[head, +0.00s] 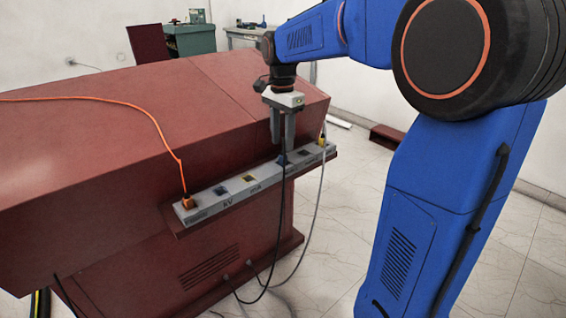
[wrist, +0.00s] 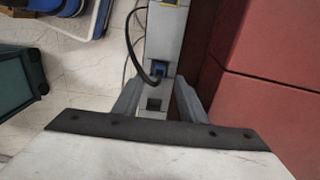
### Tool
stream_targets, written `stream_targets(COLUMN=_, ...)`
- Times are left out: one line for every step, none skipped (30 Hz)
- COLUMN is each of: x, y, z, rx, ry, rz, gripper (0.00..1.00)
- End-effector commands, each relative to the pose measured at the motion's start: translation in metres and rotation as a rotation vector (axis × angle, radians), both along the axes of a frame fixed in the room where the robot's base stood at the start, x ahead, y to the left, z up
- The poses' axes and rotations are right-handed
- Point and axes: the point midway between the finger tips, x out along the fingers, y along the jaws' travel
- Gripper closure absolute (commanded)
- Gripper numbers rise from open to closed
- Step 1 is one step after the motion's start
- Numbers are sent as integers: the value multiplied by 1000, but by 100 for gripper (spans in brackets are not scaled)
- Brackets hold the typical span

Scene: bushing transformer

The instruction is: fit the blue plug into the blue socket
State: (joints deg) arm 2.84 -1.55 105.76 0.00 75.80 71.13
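The blue plug (head: 283,159), with a black cable, sits on the grey socket strip (head: 205,207), toward its right part. It also shows in the wrist view (wrist: 157,70); I cannot tell how deep it is seated, and any socket under it is hidden. My gripper (head: 282,146) points down just above the plug. Its two fingers stand apart with empty space between them, and in the wrist view the plug shows between and slightly beyond the fingertips (wrist: 156,82). A dark blue-looking opening (head: 220,190) lies left along the strip.
An orange plug (head: 187,202) with an orange cable is at the strip's left end. A yellow plug (head: 322,141) with a grey cable is at its right end. A yellow-marked socket (head: 248,177) lies between. The red cabinet (head: 110,120) rises directly behind the strip.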

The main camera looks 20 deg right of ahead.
Motion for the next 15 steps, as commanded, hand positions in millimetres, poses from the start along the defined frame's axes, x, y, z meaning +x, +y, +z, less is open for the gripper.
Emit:
stream_targets(x=0, y=-1, z=-7, rx=0, ry=1, rz=0, gripper=62)
stream_targets(x=0, y=-1, z=-11, rx=0, ry=2, rz=-1, gripper=62)
stream_targets(x=-1, y=-2, z=-17, rx=0, ry=3, rz=-1, gripper=62)
stream_targets(x=-1, y=-2, z=-21, rx=0, ry=2, rz=-1, gripper=62)
stream_targets(x=-1, y=-2, z=-25, rx=0, ry=2, rz=-1, gripper=62)
stream_targets(x=-1, y=-2, z=-30, rx=0, ry=2, rz=0, gripper=62)
stream_targets(x=-1, y=-2, z=-33, rx=0, ry=2, rz=0, gripper=62)
stream_targets(x=0, y=-2, z=-37, rx=0, ry=1, rz=0, gripper=62)
stream_targets(x=0, y=-2, z=-40, rx=0, ry=1, rz=0, gripper=62)
stream_targets(x=0, y=-2, z=-41, rx=0, ry=1, rz=0, gripper=62)
stream_targets(x=0, y=-2, z=-43, rx=0, ry=1, rz=0, gripper=62)
stream_targets(x=0, y=-2, z=-44, rx=0, ry=0, rz=0, gripper=62)
stream_targets(x=0, y=-2, z=-44, rx=0, ry=0, rz=0, gripper=62)
stream_targets(x=0, y=-2, z=-45, rx=0, ry=0, rz=0, gripper=62)
stream_targets(x=0, y=-2, z=-45, rx=0, ry=0, rz=0, gripper=62)
